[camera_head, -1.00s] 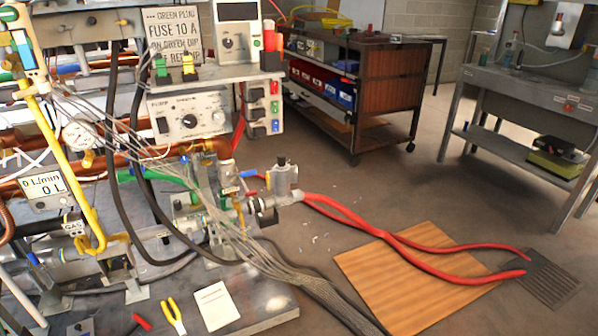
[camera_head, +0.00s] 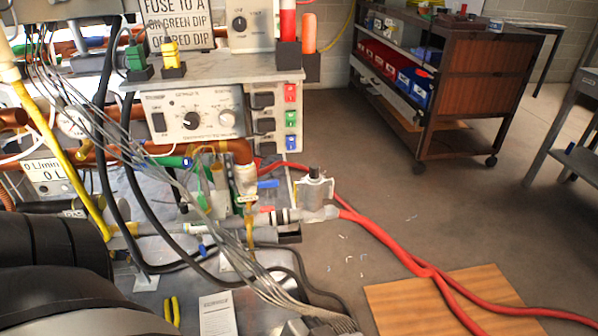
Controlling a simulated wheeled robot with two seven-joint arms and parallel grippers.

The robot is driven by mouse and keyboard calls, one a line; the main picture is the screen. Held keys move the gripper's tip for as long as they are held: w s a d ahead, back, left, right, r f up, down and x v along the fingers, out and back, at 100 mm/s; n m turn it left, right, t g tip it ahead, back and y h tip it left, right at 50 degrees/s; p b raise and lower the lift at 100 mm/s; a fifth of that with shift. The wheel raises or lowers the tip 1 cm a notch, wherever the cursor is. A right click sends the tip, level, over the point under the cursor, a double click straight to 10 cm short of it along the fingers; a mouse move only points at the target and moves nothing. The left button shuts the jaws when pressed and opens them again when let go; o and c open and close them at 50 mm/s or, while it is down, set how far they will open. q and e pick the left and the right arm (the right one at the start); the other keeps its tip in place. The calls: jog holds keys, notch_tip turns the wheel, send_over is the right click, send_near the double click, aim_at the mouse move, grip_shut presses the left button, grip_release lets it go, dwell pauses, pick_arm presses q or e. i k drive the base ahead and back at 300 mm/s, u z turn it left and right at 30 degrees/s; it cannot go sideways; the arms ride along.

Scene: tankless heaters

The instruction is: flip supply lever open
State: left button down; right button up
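Several small levers sit on the pipework, and I cannot tell which is the supply lever. A blue lever (camera_head: 268,184) lies roughly level beside the copper elbow. A small red handle (camera_head: 266,209) is on the pipe just below it, and a small blue handle (camera_head: 201,250) is lower left. A dark, rounded arm part of mine (camera_head: 50,245) fills the lower left corner. No gripper fingers can be made out, and no hand is seen touching a lever.
A red hose (camera_head: 385,238) runs from the pipe end (camera_head: 325,213) over a wooden board (camera_head: 440,299). Grey cables (camera_head: 170,195) and black hoses (camera_head: 107,190) hang before the pipes. A control box (camera_head: 195,118) stands above. The floor to the right is mostly clear.

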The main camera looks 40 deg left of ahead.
aim_at(274, 183)
jog(key=u, duration=0.5)
jog(key=i, duration=1)
jog(key=u, duration=0.7)
